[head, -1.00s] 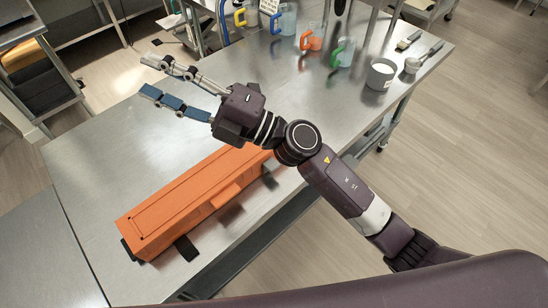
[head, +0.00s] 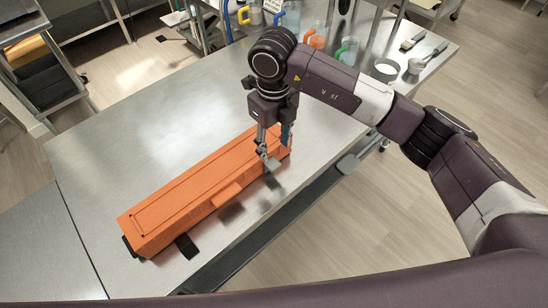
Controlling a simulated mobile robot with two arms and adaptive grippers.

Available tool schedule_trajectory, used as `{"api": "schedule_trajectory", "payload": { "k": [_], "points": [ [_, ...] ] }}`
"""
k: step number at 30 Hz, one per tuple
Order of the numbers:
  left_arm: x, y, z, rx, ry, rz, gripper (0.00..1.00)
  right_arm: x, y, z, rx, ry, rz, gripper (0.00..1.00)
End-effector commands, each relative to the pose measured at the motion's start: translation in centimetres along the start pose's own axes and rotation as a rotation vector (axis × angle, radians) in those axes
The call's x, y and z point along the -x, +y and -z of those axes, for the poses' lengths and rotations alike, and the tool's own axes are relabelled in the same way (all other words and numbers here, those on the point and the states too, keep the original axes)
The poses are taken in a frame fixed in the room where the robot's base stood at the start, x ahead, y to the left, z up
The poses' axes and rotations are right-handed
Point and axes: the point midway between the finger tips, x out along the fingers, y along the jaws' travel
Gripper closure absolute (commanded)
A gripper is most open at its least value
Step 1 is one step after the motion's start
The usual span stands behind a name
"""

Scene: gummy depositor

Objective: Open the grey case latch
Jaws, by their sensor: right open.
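A long orange case (head: 190,190) lies closed on the steel table, running diagonally from lower left to the middle. A dark flap (head: 186,246) sticks out from its front side near the lower left end. Another dark patch (head: 274,180) shows at the front of its far right end, partly hidden by my right gripper; I cannot tell whether it is a latch or shadow. My right gripper (head: 274,158) points down at that far right end, fingers apart. I cannot tell whether a finger touches the case or a latch. My left gripper is not in view.
Coloured-handle jugs (head: 316,36) stand at the back of the steel table (head: 110,150), with a white-topped pot (head: 385,70) and scoop-like utensils (head: 415,62) at the right. The table left of the case is clear. The table's front edge runs close to the case.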

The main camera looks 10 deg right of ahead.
Motion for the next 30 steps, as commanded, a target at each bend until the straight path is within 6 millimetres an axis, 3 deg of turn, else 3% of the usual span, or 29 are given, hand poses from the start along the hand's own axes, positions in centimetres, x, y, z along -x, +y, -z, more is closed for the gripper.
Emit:
{"api": "schedule_trajectory", "payload": {
  "k": [12,23,30],
  "points": [
    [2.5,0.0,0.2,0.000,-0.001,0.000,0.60,-5.9,0.2,0.1,0.001,0.001,-0.006,0.56],
    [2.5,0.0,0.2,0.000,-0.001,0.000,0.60,-6.7,0.2,0.0,0.003,-0.001,-0.005,0.56],
    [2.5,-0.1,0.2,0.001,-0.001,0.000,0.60,-6.6,0.2,0.0,0.003,-0.002,-0.006,0.83]
  ]
}}
